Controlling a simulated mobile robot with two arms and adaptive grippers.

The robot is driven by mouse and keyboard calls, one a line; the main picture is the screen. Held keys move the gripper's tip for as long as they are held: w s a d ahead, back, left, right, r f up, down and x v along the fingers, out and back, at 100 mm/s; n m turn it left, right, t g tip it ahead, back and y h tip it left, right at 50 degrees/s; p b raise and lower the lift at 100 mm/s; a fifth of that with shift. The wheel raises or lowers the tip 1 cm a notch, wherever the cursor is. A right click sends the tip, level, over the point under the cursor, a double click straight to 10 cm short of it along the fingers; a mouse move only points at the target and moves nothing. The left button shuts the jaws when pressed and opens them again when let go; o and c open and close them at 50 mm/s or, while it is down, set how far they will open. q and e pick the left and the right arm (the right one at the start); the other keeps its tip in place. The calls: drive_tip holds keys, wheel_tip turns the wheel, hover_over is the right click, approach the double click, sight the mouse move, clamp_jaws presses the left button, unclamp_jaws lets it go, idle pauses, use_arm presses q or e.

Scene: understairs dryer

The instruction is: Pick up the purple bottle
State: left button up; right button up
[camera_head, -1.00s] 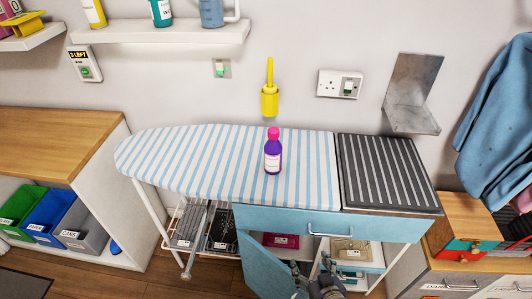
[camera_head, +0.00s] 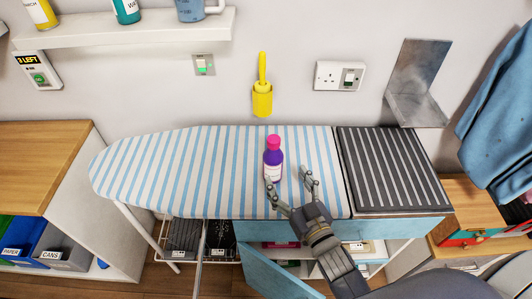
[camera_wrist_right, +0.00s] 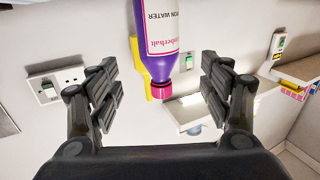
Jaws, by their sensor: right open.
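The purple bottle (camera_head: 273,162) has a pink cap and a white label, and stands upright on the striped ironing board (camera_head: 150,172). My right gripper (camera_head: 288,180) is open, with its fingers pointing toward the bottle from the front right. In the right wrist view the bottle (camera_wrist_right: 158,45) appears upside down between the open fingers of my right gripper (camera_wrist_right: 160,88). The image does not clearly show whether a finger touches it. My left gripper is not in view.
A yellow holder with a handle (camera_head: 262,98) hangs on the wall behind the bottle. A dark ribbed panel (camera_head: 392,170) lies right of the board. A shelf (camera_head: 130,30) is above left. A blue cabinet door (camera_head: 275,272) hangs open below. The board's left half is clear.

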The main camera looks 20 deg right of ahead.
sight(278, 164)
drive_tip(key=w, duration=0.3)
drive_tip(key=shift+w+a+r+p, duration=0.2)
drive_tip(key=shift+w+r+p, duration=0.1)
drive_tip(key=shift+p, duration=0.1)
drive_tip(key=shift+w+f, duration=0.15)
drive_tip(key=shift+w, duration=0.15)
drive_tip(key=shift+w+a, duration=0.1)
drive_tip(key=shift+w, duration=0.3)
drive_tip(key=w, duration=0.2)
drive_tip(key=w+p, duration=0.1)
drive_tip(key=w, duration=0.1)
drive_tip(key=shift+a+f, duration=0.15)
drive_tip(key=shift+a, duration=0.05)
drive_tip(key=shift+w, duration=0.25)
drive_tip(key=shift+c, duration=0.2)
drive_tip(key=c, duration=0.9)
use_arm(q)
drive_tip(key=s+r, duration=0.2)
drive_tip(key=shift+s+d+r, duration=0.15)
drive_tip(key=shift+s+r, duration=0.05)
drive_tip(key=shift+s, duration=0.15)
use_arm(e)
drive_tip(key=c, duration=0.4)
